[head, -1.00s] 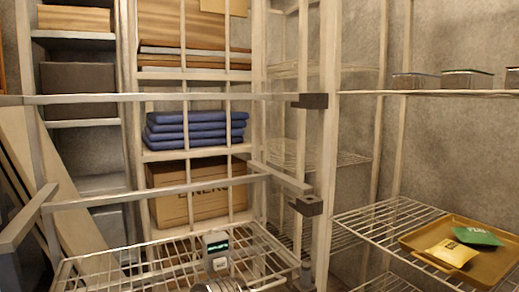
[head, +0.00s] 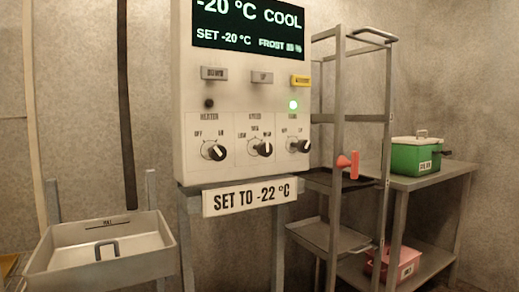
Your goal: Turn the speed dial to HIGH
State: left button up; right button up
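The control panel (head: 250,110) faces me in the middle of the head view. The speed dial (head: 261,149) is the middle of three black knobs in its lower row, under the labels LOW, MED and HIGH. Its white pointer appears to lean to the right; the exact setting is too small to tell. The heater dial (head: 213,151) is to its left and the fan dial (head: 299,146) to its right. The display (head: 250,25) reads -20 °C, COOL and SET -20 °C. Neither of my grippers is in view.
A sign (head: 249,196) below the panel reads SET TO -22 °C. A metal tray (head: 103,252) stands at the lower left. A wheeled-looking rack (head: 337,130) with a red-orange object (head: 347,164) stands right of the panel. A green box (head: 418,155) sits on a table.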

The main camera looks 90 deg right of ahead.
aim_at(265, 149)
jog(key=z, duration=0.9)
jog(key=j+z, duration=0.1)
jog(key=z, duration=1.65)
jog(key=k, duration=0.05)
